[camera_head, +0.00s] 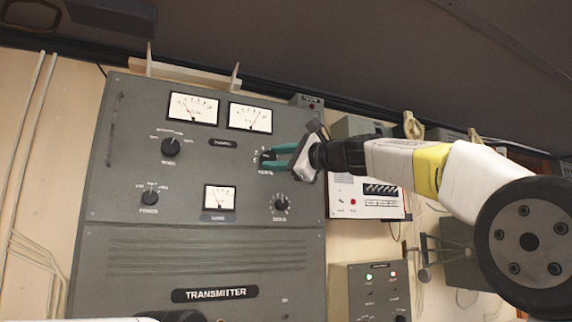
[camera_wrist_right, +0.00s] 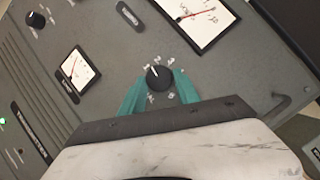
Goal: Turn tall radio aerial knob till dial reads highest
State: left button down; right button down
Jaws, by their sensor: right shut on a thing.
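The tall grey radio cabinet, marked TRANSMITTER (camera_head: 215,295), stands in front of me. My right gripper (camera_head: 268,160) has its teal fingers around a small black knob (camera_wrist_right: 158,77) on the upper right of its panel. In the wrist view the knob sits between the fingertips, with a pale pointer mark and a ring of white markings around it. Its label is too small to read. Above are two white dials, a left one (camera_head: 193,108) and a right one (camera_head: 250,117); a smaller dial (camera_head: 220,197) sits lower. Each has a needle; exact readings are not legible. My left gripper does not show.
Other black knobs sit at upper left (camera_head: 170,147), lower left (camera_head: 149,198) and lower right (camera_head: 281,204). A white-faced instrument (camera_head: 365,198) stands right of the cabinet, behind my right arm. A grey box with lit lamps (camera_head: 370,290) is below it.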

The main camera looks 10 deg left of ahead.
jog(key=shift+r+n+g+h, duration=0.15)
jog(key=shift+n+g+h, duration=0.5)
jog(key=shift+n, duration=1.25)
jog(key=c, duration=0.9)
grip_release()
jog(key=shift+d, duration=0.1)
jog(key=shift+s+d+r, duration=0.1)
jog(key=shift+s+d, duration=0.1)
jog(key=shift+d, duration=0.1)
jog(key=v, duration=0.7)
